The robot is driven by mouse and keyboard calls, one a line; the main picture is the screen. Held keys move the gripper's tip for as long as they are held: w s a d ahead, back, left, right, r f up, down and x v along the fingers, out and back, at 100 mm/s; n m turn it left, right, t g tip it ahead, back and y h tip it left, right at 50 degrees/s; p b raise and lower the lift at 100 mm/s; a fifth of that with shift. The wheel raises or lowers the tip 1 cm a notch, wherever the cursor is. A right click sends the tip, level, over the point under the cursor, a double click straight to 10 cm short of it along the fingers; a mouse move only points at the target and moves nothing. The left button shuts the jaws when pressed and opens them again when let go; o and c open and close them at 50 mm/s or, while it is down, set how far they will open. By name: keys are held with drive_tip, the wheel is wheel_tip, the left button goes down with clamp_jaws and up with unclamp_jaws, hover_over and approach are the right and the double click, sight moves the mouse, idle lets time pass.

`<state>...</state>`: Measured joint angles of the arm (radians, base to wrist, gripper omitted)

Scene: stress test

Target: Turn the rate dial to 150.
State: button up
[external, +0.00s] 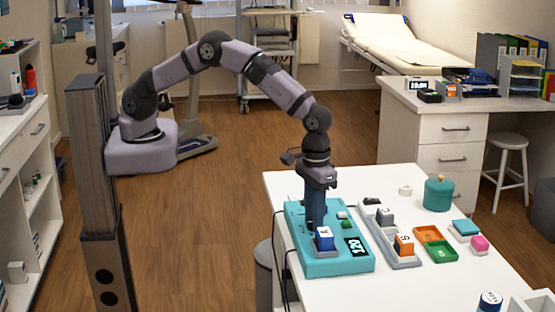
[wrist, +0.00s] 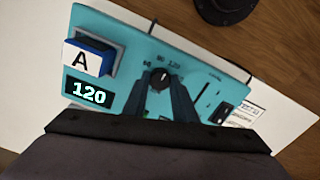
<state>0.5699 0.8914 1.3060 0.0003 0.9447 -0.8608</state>
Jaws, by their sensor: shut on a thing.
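The rate dial (wrist: 160,80) is a small dark round knob on a teal control panel (wrist: 205,68), with printed numbers around it, among them 60, 90 and 120. My gripper (wrist: 161,86) is shut on the dial, with a finger on each side of it. The panel's display (wrist: 88,93) reads 120. In the external view my gripper (external: 315,222) points straight down over the teal panel (external: 325,268) and hides the dial. The display (external: 356,247) also shows there, rotated and small.
A blue and white block marked A (wrist: 82,60) sits on the panel beside the display. In the external view, a grey tray (external: 405,262) with blocks, orange and green trays (external: 428,234) and a teal jar (external: 438,194) stand to the right.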

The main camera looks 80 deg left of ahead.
drive_tip(key=m, duration=0.6)
drive_tip(key=shift+m, duration=0.3)
drive_tip(key=m, duration=0.5)
drive_tip(key=shift+m, duration=0.3)
drive_tip(key=o, duration=1)
drive_tip(key=shift+o, duration=0.2)
drive_tip(key=shift+r, duration=0.15)
drive_tip(key=shift+r+b, duration=1.1)
drive_tip(key=shift+r, duration=2.5)
